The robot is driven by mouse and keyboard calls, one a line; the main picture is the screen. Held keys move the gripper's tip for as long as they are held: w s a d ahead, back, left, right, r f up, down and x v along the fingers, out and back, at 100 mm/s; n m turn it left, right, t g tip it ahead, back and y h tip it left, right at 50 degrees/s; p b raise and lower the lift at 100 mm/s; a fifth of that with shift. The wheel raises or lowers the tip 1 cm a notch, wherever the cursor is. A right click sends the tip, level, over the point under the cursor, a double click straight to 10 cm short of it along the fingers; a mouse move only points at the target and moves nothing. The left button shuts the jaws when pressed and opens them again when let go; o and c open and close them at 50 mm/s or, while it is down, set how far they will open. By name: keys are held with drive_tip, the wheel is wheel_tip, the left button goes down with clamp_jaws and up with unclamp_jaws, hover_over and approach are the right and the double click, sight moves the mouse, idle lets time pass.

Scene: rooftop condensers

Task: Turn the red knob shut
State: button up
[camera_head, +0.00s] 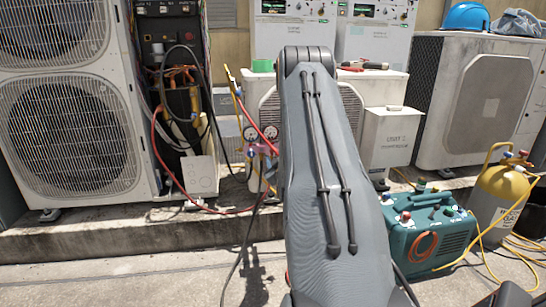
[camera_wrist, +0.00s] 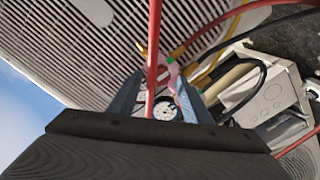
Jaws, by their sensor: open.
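A gauge manifold with two round dials (camera_head: 262,133) hangs in front of the middle condenser in the head view, with coloured hoses. In the wrist view one white dial (camera_wrist: 166,108) shows between the fingers of my gripper (camera_wrist: 160,76). The fingers are apart and hold nothing that I can see. A pinkish-red part (camera_wrist: 171,74) lies near the fingertips; I cannot tell whether it is the red knob. A red hose (camera_wrist: 154,45) crosses in front of it.
A large twin-fan condenser (camera_head: 72,130) stands left, its electrical bay open with loose cables. A teal machine (camera_head: 428,240) and a yellow cylinder (camera_head: 497,196) with hoses stand right. A white box (camera_head: 388,138) is close right of the arm. Hoses hang around the manifold.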

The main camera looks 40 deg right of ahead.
sight(274, 153)
drive_tip(key=shift+b+x, duration=0.6)
drive_tip(key=shift+x, duration=1.35)
drive_tip(key=c, duration=1)
drive_tip(key=shift+c, duration=0.2)
